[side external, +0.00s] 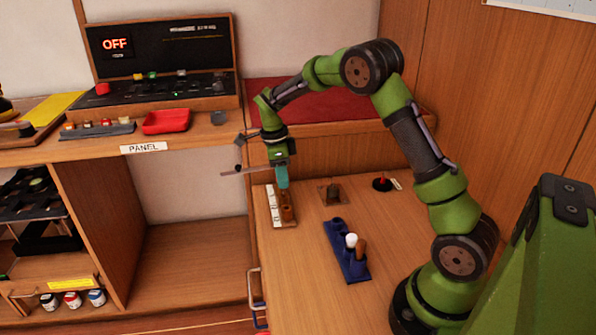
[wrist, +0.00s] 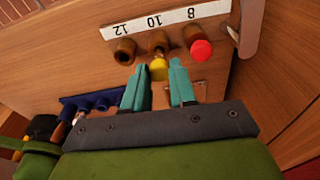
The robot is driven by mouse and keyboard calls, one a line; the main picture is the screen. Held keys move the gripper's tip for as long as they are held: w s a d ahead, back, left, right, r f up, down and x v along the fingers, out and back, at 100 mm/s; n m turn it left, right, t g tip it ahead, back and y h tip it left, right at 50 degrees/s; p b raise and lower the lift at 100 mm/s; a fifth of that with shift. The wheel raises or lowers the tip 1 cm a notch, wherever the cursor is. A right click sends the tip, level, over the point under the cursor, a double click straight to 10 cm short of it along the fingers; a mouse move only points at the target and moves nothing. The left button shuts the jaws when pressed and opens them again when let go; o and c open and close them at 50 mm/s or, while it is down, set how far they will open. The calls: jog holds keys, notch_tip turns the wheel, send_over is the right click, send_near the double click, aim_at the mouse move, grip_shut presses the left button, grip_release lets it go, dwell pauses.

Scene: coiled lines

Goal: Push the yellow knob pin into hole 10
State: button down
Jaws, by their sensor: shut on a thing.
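The yellow knob pin (wrist: 158,69) is between the teal fingertips of my gripper (wrist: 159,74), which is shut on it. In the wrist view the knob lies in line with the brown socket of hole 10 (wrist: 157,41); whether its shaft is inside cannot be told. The number strip (wrist: 165,22) reads 12, 10 and 8. The socket by 12 (wrist: 124,50) looks empty. A red knob (wrist: 201,50) sits in the socket by 8. In the side external view my gripper (side external: 282,184) is over the numbered block (side external: 273,206) and hides the yellow knob.
A blue rack (side external: 336,250) with a white-topped piece and a brown piece stands nearer on the bench; it also shows in the wrist view (wrist: 83,101). A small block (side external: 330,194) and a red-topped item (side external: 381,181) stand to the right. The panel display (side external: 116,43) reads OFF.

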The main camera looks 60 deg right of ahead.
jog(key=shift+f, duration=1)
jog(key=shift+f, duration=0.15)
jog(key=c, duration=0.5)
grip_release()
jog(key=shift+r, duration=2.55)
